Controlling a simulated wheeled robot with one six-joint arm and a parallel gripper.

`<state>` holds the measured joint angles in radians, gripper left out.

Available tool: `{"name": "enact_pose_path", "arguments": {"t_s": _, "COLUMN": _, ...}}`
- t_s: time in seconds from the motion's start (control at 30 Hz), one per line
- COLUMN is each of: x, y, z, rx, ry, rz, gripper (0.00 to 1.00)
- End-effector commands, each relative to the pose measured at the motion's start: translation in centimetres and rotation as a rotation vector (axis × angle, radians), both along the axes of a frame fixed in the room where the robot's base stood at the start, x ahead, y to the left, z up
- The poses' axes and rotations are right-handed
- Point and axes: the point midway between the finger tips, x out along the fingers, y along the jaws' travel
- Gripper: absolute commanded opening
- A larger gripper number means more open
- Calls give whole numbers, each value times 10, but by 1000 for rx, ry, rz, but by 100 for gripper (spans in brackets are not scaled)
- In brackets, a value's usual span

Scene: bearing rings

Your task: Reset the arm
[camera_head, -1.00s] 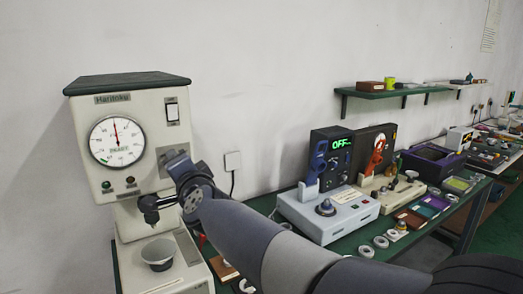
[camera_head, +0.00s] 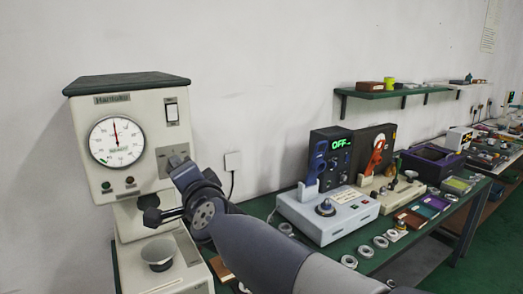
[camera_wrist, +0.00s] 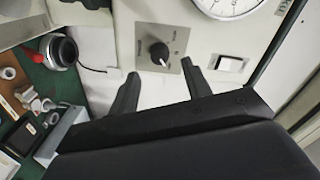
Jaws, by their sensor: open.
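My gripper (camera_wrist: 160,84) is open in the wrist view, its two dark fingers spread apart with nothing between them. Beyond the fingers is a black knob (camera_wrist: 159,52) on a grey plate on the front of the cream tester (camera_head: 155,130). Whether a finger touches the machine cannot be told. In the head view my arm reaches in from the lower right and its wrist is in front of the tester's right side. The fingers are mostly hidden there. The tester's round dial (camera_head: 117,141) shows its needle pointing up.
A grey cup (camera_head: 158,256) stands on the tester's base. To the right, the green bench holds a device with an "OFF" display (camera_head: 341,143), several rings (camera_head: 380,242) and coloured trays (camera_head: 434,202). A green shelf (camera_head: 395,92) hangs on the wall.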

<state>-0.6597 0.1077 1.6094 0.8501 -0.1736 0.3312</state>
Motion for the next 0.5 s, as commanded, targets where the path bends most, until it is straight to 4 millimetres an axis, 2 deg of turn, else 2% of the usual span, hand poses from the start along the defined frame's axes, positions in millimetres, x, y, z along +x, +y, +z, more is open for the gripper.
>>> {"name": "enact_pose_path", "arguments": {"t_s": 0.37, "x": -52, "y": -30, "z": 4, "rx": 2, "ry": -1, "rz": 1, "gripper": 46}}
{"name": "enact_pose_path", "arguments": {"t_s": 0.5, "x": -29, "y": -17, "z": -2, "rx": -1, "ry": 2, "rz": -1, "gripper": 46}}
